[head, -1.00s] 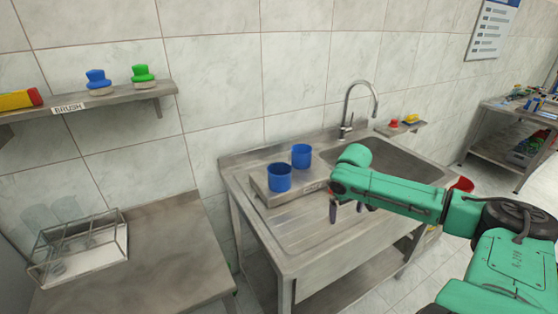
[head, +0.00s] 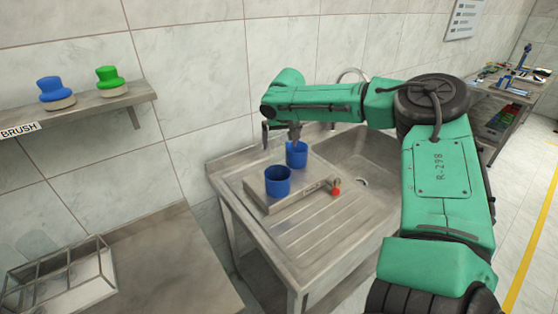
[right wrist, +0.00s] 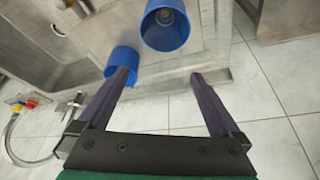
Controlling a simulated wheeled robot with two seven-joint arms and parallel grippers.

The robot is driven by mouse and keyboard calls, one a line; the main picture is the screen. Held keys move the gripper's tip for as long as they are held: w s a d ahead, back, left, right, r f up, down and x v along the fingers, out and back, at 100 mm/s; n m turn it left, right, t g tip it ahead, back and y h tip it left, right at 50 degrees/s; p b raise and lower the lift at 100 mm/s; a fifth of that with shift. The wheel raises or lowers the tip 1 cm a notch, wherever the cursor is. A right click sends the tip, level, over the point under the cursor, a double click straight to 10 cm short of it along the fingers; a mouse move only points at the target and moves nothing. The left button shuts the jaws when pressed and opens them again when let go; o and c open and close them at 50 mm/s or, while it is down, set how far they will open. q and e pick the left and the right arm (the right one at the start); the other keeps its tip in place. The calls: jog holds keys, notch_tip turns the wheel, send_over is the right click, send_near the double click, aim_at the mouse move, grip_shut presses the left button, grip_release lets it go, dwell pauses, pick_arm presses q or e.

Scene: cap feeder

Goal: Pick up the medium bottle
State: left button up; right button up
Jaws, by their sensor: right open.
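I cannot make out a thing that is clearly the medium bottle. In the right wrist view one blue cup (right wrist: 154,34) has a small round thing inside that I cannot identify; the other cup (right wrist: 122,58) is by one fingertip. My right gripper (head: 281,138) is open and empty, fingers down, close to the far cup; touching or not, I cannot tell. It also shows in the right wrist view (right wrist: 161,76). My left gripper is out of view.
A small red-topped thing (head: 336,190) is at the block's right edge. The ribbed drainboard (head: 320,222) in front is clear. A wire-framed box (head: 60,280) stands on the left table. Blue (head: 55,93) and green (head: 111,81) brushes sit on the wall shelf.

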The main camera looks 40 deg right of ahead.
jog(key=p+x, duration=0.1)
jog(key=x, duration=0.2)
jog(key=p+x, duration=0.1)
jog(key=x, duration=0.2)
jog(key=shift+w+a+p, duration=0.2)
jog(key=shift+w+p, duration=0.15)
jog(key=shift+w, duration=0.05)
jog(key=shift+s+d+f, duration=0.1)
jog(key=shift+s+f, duration=0.05)
jog(key=shift+f, duration=0.1)
jog(key=c, duration=1.1)
jog(key=shift+r+b, duration=0.3)
jog(key=shift+r, duration=0.2)
notch_tip(320, 180, up, 9)
jog(key=b, duration=0.2)
jog(key=shift+r+b, duration=0.1)
jog(key=shift+b, duration=0.2)
notch_tip(320, 180, up, 24)
jog(key=p, duration=0.9)
